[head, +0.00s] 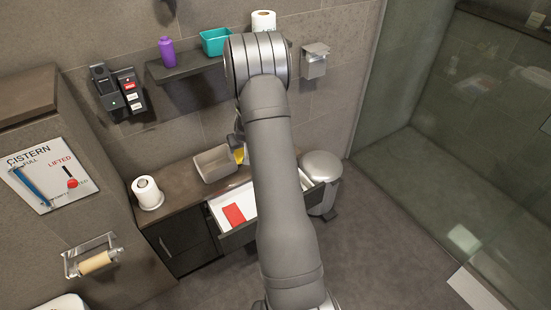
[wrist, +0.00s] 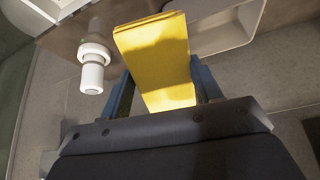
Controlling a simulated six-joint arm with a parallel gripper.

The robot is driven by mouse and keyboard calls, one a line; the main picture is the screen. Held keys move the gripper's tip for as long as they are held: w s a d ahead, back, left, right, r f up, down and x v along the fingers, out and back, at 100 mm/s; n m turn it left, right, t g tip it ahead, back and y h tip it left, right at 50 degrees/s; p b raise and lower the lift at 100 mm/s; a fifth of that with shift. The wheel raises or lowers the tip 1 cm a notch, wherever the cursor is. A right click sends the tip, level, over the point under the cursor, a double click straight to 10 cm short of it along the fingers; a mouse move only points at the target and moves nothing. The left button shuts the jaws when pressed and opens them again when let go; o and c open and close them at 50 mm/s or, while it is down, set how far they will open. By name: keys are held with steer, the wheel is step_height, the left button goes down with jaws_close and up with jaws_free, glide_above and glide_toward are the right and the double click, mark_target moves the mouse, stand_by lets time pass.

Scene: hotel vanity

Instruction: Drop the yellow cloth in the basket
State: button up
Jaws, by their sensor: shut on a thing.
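The yellow cloth (head: 239,155) shows as a small patch beside my arm in the head view, at the right end of a grey-beige open basket (head: 212,163) on the counter. In the wrist view the folded yellow cloth (wrist: 155,48) stands up between the fingers of my gripper (wrist: 165,88), which is shut on it. A pale tray-like thing with a raised rim (wrist: 240,25), probably the basket, lies at the upper right there. I cannot tell whether the cloth is over the basket or beside it. My arm hides most of the gripper in the head view.
An open drawer (head: 217,211) holds a red item (head: 233,214) below the counter. A toilet roll (head: 147,193) stands at the counter's left, a metal pedal bin (head: 322,168) at the right. A wall shelf (head: 185,69) holds a purple bottle (head: 167,52) and teal box (head: 215,41).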

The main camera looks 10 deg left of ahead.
steer(key=a+f+n+y, duration=0.2)
steer(key=a+f, duration=0.1)
steer(key=a, duration=0.8)
steer(key=shift+s+a+t, duration=0.15)
steer(key=shift+a+t, duration=0.1)
steer(key=shift+t, duration=0.15)
steer(key=shift+f, duration=0.1)
steer(key=o, duration=1)
steer(key=v, duration=1.7)
steer(key=shift+s+d, duration=0.15)
steer(key=shift+d, duration=0.25)
